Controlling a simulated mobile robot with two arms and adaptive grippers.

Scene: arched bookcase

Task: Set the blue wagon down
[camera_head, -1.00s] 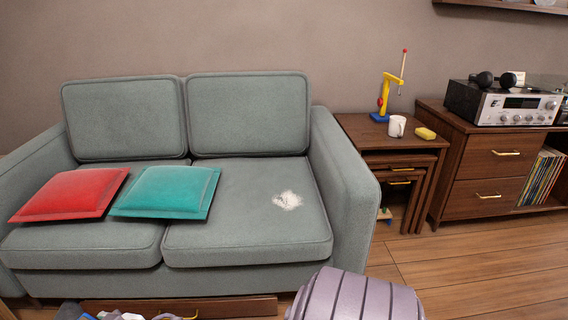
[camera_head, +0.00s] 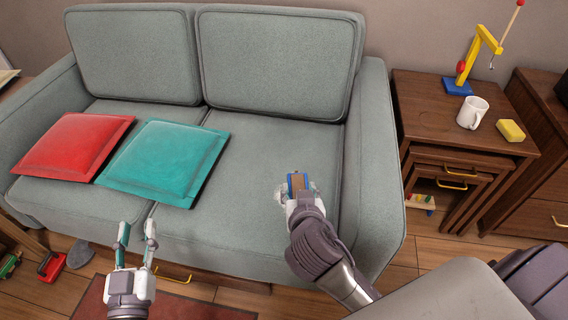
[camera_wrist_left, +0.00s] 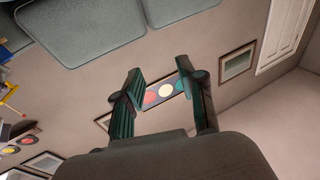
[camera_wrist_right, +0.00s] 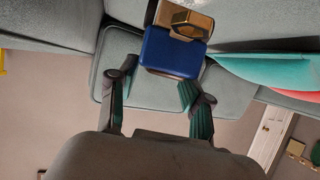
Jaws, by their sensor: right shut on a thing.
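The blue wagon (camera_head: 291,186) is a small blue block-like thing with a brown and gold piece on top. It is at the tips of my right gripper (camera_head: 303,196), over the right seat of the grey sofa (camera_head: 240,150). In the right wrist view the wagon (camera_wrist_right: 172,54) lies at the far end of the fingers, with the gold-brown piece beyond it. My right gripper is shut on it; I cannot tell whether the wagon touches the seat. My left gripper (camera_head: 137,238) is open and empty in front of the sofa.
A red cushion (camera_head: 72,146) and a teal cushion (camera_head: 165,160) lie on the left of the sofa. Nested tables (camera_head: 430,110) with a mug (camera_head: 472,112) and yellow block (camera_head: 511,130) stand at right.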

